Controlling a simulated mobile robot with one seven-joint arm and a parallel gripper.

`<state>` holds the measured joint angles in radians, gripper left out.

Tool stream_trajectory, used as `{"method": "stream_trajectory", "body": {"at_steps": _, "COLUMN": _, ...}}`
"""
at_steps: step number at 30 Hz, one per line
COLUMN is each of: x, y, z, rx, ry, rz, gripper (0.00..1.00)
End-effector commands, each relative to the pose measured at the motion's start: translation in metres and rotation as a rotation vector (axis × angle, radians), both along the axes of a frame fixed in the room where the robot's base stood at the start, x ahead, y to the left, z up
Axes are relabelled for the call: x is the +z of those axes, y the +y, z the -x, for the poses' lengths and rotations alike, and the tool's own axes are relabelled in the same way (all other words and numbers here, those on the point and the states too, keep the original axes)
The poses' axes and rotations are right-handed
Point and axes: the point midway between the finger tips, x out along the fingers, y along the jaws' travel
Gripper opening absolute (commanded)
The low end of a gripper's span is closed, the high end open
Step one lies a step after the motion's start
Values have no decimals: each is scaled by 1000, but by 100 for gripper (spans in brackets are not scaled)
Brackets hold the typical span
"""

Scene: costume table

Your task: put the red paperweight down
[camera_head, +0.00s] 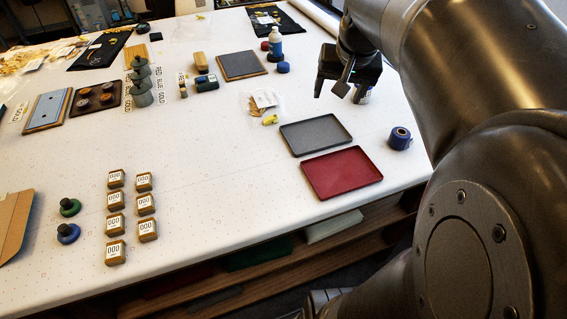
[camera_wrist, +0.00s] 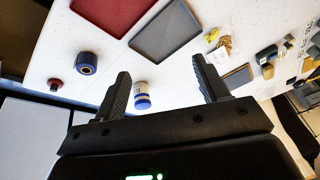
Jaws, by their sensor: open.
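The red paperweight (camera_wrist: 55,84) stands on the white table in the wrist view, at the left near the table's edge. It is small, with a knob on a round base. My arm seems to hide it in the head view. My gripper (camera_head: 331,92) is open and empty, above the right side of the table. In the wrist view its fingers (camera_wrist: 162,66) are wide apart, and the paperweight is outside them to the left, not touching.
A blue tape roll (camera_head: 400,138) stands beside the red tray (camera_head: 342,174) and grey tray (camera_head: 316,134). A white jar with blue (camera_wrist: 142,95) shows between my fingers. Green (camera_head: 69,207) and blue (camera_head: 68,233) knobbed weights stand at the front left.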

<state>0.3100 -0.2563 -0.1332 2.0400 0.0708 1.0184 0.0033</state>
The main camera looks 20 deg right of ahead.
Motion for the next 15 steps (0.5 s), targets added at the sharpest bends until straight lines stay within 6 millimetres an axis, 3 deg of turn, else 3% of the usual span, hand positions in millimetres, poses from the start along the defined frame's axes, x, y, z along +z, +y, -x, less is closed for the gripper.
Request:
{"method": "stream_trajectory", "body": {"at_steps": 1, "x": -1, "y": 25, "z": 11, "rx": 52, "ry": -15, "rz": 12, "gripper": 68}}
{"method": "stream_trajectory", "body": {"at_steps": 6, "x": -13, "y": 92, "z": 52, "rx": 212, "ry": -60, "rz": 54, "gripper": 68}}
{"method": "stream_trajectory", "body": {"at_steps": 10, "x": -29, "y": 130, "z": 85, "rx": 320, "ry": -91, "rz": 90, "gripper": 68}}
{"method": "stream_trajectory", "body": {"at_steps": 15, "x": -48, "y": 156, "z": 114, "rx": 414, "ry": -119, "rz": 124, "gripper": 68}}
